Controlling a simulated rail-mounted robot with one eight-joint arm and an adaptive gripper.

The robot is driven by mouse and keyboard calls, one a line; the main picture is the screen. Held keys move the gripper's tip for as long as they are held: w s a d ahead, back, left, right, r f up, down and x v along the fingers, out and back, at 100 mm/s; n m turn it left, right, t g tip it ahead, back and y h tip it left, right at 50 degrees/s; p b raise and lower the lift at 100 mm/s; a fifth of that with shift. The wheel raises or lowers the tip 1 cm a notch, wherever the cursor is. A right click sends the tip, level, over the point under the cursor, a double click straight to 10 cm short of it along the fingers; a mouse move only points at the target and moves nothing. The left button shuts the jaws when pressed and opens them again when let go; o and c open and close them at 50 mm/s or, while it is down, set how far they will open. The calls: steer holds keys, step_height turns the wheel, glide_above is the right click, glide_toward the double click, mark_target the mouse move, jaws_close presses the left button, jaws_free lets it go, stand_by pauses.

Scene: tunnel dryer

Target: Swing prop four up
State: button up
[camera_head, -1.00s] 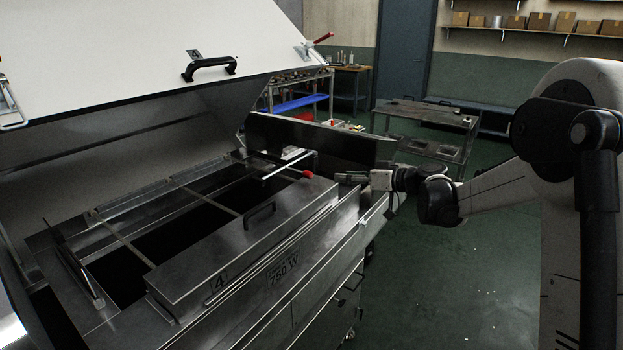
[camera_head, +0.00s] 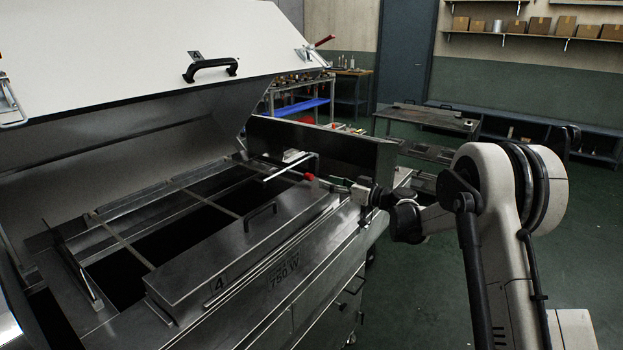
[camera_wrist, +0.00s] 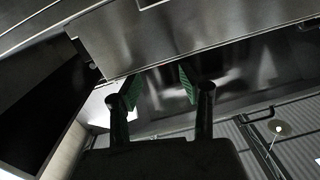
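A pale bent rod with a red knob, which looks like prop four (camera_head: 287,167), lies low across the right end of the open dryer bay. Its red knob (camera_head: 308,177) points toward my arm. The lid (camera_head: 120,60) marked 4 stands raised above the bay, with a black handle. My gripper (camera_head: 333,185) is just right of the red knob, above the dryer's front right corner; contact cannot be told. The prop is not identifiable there.
A steel cover (camera_head: 240,245) with a black handle lies along the bay's front edge. A dark upright panel (camera_head: 325,145) stands behind the prop at the right end. Benches (camera_head: 430,120) stand farther back. The floor at right is clear.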

mark_target(313, 178)
steer(key=x, duration=0.7)
steer(key=shift+w+a, duration=0.1)
steer(key=shift+a, duration=0.1)
jaws_close()
